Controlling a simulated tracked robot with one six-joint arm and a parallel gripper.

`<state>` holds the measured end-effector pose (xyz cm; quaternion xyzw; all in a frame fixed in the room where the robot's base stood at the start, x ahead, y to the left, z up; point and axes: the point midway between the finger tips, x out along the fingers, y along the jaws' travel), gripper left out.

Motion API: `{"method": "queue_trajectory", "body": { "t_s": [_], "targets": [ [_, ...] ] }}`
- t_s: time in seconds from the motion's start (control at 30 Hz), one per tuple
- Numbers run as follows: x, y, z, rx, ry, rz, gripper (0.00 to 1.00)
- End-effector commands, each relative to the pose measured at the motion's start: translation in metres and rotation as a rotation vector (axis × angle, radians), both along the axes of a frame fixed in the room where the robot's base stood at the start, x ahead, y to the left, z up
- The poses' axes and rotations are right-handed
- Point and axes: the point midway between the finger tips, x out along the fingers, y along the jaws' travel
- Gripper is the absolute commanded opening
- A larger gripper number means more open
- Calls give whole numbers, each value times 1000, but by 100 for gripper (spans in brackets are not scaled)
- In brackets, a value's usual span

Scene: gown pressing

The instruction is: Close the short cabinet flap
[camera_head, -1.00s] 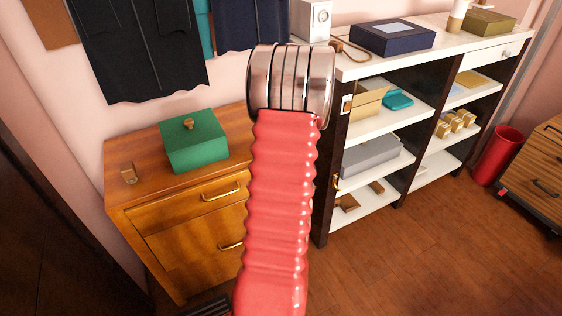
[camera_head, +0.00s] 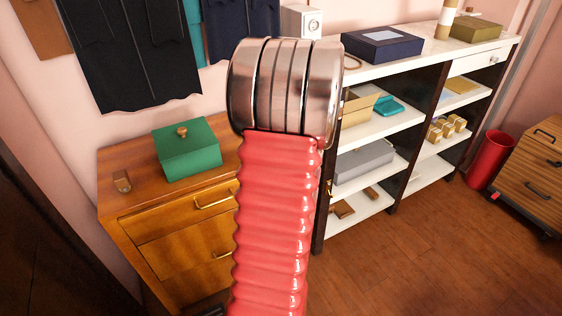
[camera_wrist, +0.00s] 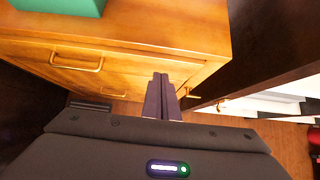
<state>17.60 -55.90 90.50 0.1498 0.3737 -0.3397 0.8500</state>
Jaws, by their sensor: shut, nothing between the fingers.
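The short wooden cabinet (camera_head: 118,204) stands against the wall at left in the head view. It has a drawer (camera_head: 190,213) with a brass handle above a lower front panel, the flap (camera_head: 183,262), whose handle is partly behind my red arm. I cannot tell whether the flap is fully flush. In the wrist view, the cabinet top (camera_wrist: 165,22) fills the upper part, with its front and brass handles below. My gripper (camera_wrist: 160,80) is shut and empty, in front of the cabinet's right part. Contact is unclear. The head view does not show my fingers.
A green box (camera_head: 188,152) sits on the cabinet. An open shelf unit (camera_head: 400,150) stands close at its right, holding boxes. A red bin (camera_head: 489,160) and a wooden drawer unit (camera_head: 535,175) are farther right. Floor (camera_head: 430,260) is clear in front of the shelves.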

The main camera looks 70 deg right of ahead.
Motion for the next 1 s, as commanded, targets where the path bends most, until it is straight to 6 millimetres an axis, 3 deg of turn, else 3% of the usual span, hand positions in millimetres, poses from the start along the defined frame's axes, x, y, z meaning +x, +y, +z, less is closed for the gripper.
{"method": "queue_trajectory", "body": {
  "t_s": [0.3, 0.6, 0.73, 0.87, 1.0],
  "targets": [
    [-6, 7, 27, -1, 0, 2, 0],
    [-6, 8, 29, -1, -1, 1, 0],
    [-4, 9, 30, -3, 2, 10, 8],
    [12, 17, 37, -27, 20, 76, 17],
    [49, 43, 53, -87, 68, 244, 27]
  ]
}}
